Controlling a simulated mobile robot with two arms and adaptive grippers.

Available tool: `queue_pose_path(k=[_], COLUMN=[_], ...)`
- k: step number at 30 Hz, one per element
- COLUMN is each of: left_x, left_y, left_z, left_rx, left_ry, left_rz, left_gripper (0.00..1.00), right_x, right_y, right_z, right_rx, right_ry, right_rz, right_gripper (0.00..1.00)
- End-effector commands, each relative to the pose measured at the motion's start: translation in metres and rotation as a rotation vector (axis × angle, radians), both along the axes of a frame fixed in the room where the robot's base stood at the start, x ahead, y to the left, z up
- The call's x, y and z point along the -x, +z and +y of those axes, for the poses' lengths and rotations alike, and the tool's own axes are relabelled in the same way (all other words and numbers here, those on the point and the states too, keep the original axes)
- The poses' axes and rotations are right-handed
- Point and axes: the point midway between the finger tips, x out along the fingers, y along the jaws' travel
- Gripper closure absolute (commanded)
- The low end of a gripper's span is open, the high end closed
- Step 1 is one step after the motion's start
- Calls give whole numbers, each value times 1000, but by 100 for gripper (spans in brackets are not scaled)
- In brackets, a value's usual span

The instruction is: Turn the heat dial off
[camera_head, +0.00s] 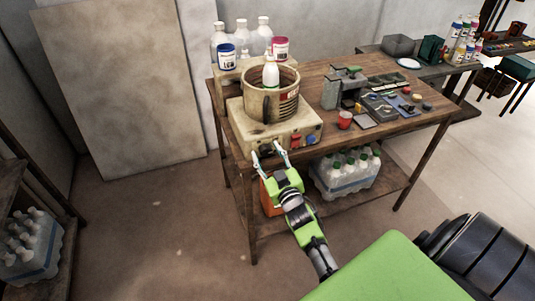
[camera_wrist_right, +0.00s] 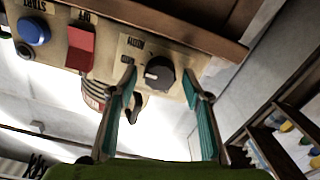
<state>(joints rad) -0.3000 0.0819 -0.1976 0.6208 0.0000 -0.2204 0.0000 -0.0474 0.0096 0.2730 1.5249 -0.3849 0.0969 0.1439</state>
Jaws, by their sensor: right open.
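The heat dial (camera_wrist_right: 160,74) is a round black knob with a pale mark on its left side in the wrist view. It is on the beige front of the vat's base (camera_head: 248,127), below the mixing vat (camera_head: 270,106). My right gripper (camera_head: 267,148) is at that front panel in the head view. In the wrist view its teal fingers (camera_wrist_right: 160,77) are open, one on each side of the dial, with a gap on both sides. The printing by the dial is too small to read surely. My left gripper is not in view.
A red button (camera_wrist_right: 80,47) marked OFF and a blue button (camera_wrist_right: 33,30) marked START are left of the dial in the wrist view. The base stands on a wooden table (camera_head: 310,93). Bottles (camera_head: 345,172) stand on its lower shelf near my right arm.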

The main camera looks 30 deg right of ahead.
Motion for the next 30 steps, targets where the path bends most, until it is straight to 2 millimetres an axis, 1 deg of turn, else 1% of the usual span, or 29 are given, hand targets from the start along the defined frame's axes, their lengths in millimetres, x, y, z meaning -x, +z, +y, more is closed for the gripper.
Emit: queue_pose_path(k=[5, 6, 8, 9, 10, 20, 26, 30], left_x=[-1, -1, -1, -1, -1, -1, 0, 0], left_y=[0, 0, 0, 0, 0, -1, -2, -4], left_z=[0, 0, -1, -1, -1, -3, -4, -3], left_rx=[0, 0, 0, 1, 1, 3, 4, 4], left_ry=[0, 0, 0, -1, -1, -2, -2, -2], left_rz=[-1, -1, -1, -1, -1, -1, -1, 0], left_gripper=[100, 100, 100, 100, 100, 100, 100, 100], right_x=[0, 0, 0, 0, 0, 0, 0, 0], right_y=[0, 0, 0, 0, 0, 0, -1, -1], right_z=[0, 0, 0, 0, 0, 0, 0, 1], right_rx=[0, 0, 0, 0, 0, 19, 104, 203], right_ry=[0, 0, 0, 0, 0, 0, 0, 0], right_rz=[0, 0, 0, 0, 0, 5, 25, 49], right_gripper=[55, 60, 76, 86, 94, 94, 93, 93])
